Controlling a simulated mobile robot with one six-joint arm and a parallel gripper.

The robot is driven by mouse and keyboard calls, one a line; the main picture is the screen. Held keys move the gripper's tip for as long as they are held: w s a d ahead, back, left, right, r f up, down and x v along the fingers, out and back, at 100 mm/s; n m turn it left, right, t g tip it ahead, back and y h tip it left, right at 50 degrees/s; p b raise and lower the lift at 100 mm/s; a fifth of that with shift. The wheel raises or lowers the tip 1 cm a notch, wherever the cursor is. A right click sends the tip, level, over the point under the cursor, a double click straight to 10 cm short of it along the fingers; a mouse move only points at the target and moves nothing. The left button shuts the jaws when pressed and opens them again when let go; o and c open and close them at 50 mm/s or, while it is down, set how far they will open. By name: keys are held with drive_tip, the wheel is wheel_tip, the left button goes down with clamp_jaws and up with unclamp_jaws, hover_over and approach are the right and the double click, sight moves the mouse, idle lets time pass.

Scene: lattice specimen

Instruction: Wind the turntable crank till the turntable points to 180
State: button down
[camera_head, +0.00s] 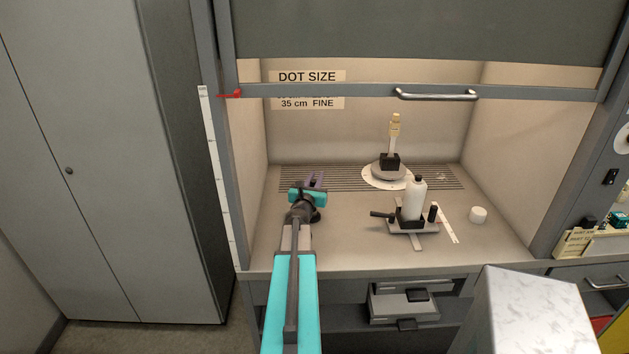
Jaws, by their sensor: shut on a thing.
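The turntable (389,171) is a grey round plate on a white dial, towards the back of the hood floor. A black clamp (390,161) on it holds an upright pale specimen (394,132). The dial marks and pointer are too small to read. My gripper (316,180) is low over the hood floor, left of the turntable and apart from it.
A white bottle (414,198) stands in a black holder on a small carriage (414,227) with dark knobs, right of my arm. A white cap (478,214) lies further right. The raised sash with its handle (436,95) hangs above. Bare floor lies between arm and carriage.

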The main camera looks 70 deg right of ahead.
drive_tip(key=shift+s+d+f+b, duration=0.1)
drive_tip(key=shift+s+f+b, duration=0.1)
drive_tip(key=shift+s+b, duration=0.85)
drive_tip(key=shift+s+r, duration=0.15)
drive_tip(key=shift+s, duration=0.15)
drive_tip(key=shift+s+b, duration=0.15)
drive_tip(key=shift+b, duration=0.15)
drive_tip(key=shift+s+f+b, duration=0.2)
drive_tip(key=shift+s+b, duration=0.3)
drive_tip(key=shift+b, duration=0.2)
drive_tip(key=shift+s+a+r+b, duration=0.1)
drive_tip(key=shift+s+a+b, duration=0.15)
drive_tip(key=shift+s+b, duration=0.55)
drive_tip(key=shift+s+r, duration=0.15)
